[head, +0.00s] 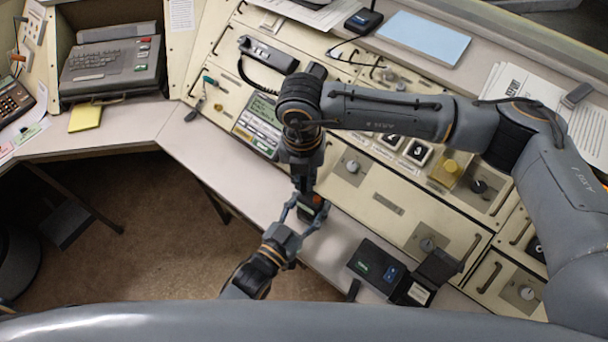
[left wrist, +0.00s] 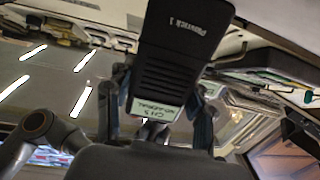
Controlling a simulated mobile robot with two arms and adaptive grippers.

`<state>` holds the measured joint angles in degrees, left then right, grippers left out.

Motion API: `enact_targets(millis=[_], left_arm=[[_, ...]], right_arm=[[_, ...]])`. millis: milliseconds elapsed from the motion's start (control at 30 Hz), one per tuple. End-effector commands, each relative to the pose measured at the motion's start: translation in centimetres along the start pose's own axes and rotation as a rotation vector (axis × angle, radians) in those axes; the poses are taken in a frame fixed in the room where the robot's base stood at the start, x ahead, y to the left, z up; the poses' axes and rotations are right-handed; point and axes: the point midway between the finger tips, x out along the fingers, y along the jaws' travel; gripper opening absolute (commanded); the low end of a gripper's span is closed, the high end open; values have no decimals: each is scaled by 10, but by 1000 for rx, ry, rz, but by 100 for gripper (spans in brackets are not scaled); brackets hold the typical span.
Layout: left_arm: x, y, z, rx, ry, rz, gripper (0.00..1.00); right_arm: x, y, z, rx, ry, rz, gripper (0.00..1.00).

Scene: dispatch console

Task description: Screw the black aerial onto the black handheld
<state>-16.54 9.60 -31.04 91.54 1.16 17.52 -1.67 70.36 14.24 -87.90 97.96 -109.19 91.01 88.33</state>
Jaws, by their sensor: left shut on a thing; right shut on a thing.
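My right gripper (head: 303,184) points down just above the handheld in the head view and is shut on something. The black aerial cannot be made out; my right gripper and wrist cover that spot. Whether aerial and handheld touch cannot be told.
A black box with a small lit display (head: 378,266) stands on the desk's front edge at lower right. A corded telephone handset (head: 268,54) lies on the console behind my right arm. A grey keyboard machine (head: 110,64) stands at left. The pale desk strip (head: 205,155) is bare.

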Motion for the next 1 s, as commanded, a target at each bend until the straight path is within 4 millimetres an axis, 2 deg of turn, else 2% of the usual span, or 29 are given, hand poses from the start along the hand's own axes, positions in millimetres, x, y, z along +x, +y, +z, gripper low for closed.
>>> enact_targets(millis=[333, 467, 1000], left_arm=[[0, 0, 0, 0, -1, 0, 0], [0, 0, 0, 0, -1, 0, 0], [0, 0, 0, 0, -1, 0, 0]], right_arm=[[6, 0, 0, 4, 0, 1, 0], [6, 0, 0, 93, 3, 1, 0], [7, 0, 0, 1185, 27, 2, 0]])
